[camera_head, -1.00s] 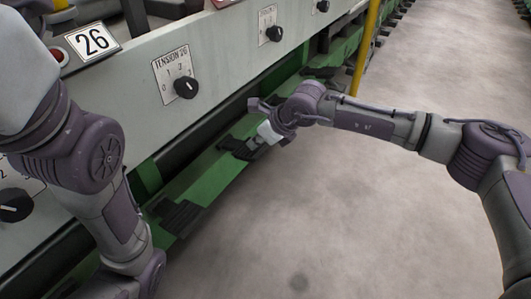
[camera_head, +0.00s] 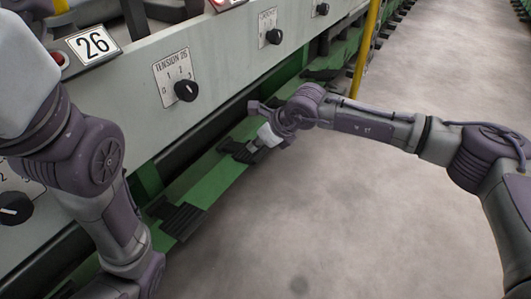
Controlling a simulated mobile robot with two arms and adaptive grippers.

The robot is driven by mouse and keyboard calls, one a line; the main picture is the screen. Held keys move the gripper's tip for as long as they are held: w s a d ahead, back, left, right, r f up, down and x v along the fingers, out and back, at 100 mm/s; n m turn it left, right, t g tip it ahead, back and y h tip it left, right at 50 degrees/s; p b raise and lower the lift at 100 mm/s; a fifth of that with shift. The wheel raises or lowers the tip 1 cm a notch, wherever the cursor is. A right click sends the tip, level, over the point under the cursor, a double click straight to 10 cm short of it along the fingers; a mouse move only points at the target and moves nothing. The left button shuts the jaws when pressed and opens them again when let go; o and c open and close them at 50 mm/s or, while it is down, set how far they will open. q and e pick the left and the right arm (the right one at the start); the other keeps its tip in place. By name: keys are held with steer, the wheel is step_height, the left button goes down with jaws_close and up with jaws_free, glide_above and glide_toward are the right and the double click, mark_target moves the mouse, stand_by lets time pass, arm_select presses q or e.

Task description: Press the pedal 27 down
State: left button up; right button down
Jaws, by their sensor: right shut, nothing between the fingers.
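A black pedal (camera_head: 233,147) sits on the green rail low along the machine. My right gripper (camera_head: 246,152) is shut and empty, pointing down at this pedal and covering part of it. I cannot tell whether it touches the pedal or how far the pedal is pressed. Another black ribbed pedal (camera_head: 183,222) lies nearer on the same rail, clear of the gripper. I see no number on the pedals. My left arm hangs at the left, and its gripper is out of view.
The grey machine panel carries a plate reading 26 (camera_head: 93,42) and a black tension knob (camera_head: 187,90). A green rail (camera_head: 211,182) runs along its foot. A yellow post (camera_head: 366,50) stands beyond my right gripper. The concrete floor (camera_head: 330,220) at the right is clear.

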mark_target(259, 158)
steer(key=shift+f, duration=0.1)
steer(key=shift+f+b, duration=1.85)
steer(key=shift+f, duration=1.05)
steer(key=s+d+r+p, duration=0.3)
steer(key=s+d+p, duration=0.1)
steer(key=d+p, duration=0.1)
steer(key=shift+s+d+r, duration=0.2)
steer(key=shift+d+r, duration=0.15)
steer(key=shift+d, duration=0.15)
